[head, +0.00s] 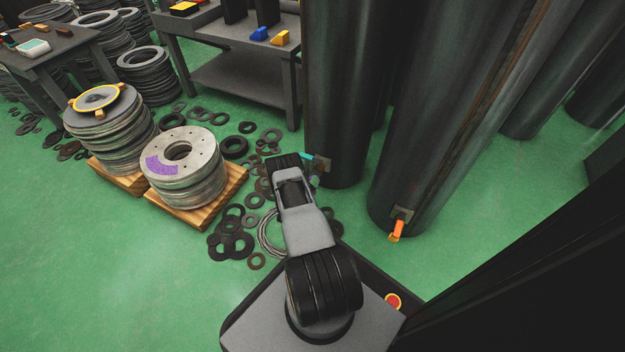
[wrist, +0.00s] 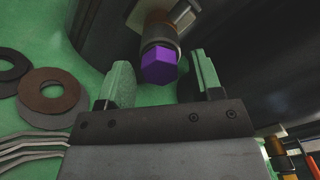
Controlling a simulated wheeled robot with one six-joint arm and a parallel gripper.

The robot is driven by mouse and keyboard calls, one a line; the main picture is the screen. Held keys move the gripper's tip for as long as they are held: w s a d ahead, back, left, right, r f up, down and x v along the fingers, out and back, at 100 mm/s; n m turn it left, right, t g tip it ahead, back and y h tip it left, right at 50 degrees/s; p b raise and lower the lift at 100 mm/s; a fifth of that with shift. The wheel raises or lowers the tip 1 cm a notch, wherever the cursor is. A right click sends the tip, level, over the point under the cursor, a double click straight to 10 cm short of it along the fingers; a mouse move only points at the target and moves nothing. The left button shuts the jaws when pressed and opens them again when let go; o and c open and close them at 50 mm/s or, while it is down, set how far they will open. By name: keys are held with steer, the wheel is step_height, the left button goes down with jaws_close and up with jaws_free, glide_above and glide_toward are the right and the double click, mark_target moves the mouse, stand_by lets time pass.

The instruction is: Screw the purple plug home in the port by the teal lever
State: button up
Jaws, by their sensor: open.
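The purple plug (wrist: 158,66) has a hex head and sits at the end of a dark round port (wrist: 160,33) in the wrist view. How deep it sits is hard to tell. My gripper (wrist: 160,75) is open, its two pale green-lit fingers apart on the left and right of the plug's head, with nothing gripped. The teal lever (head: 306,155) shows in the head view beside a small grey plate (head: 321,164) low on the left dark cylinder (head: 338,90). My arm hides the plug and my fingertips in the head view.
An orange lever (head: 397,230) is low on the neighbouring dark cylinder (head: 440,110). Stacked discs on pallets (head: 205,214) and loose rings (head: 232,244) lie left of my arm. A grey workbench (head: 235,82) stands behind. Green floor is clear at lower left.

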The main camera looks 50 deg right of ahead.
steer(key=shift+p+v, duration=0.9)
steer(key=shift+v, duration=1.9)
steer(key=shift+w+r, duration=0.1)
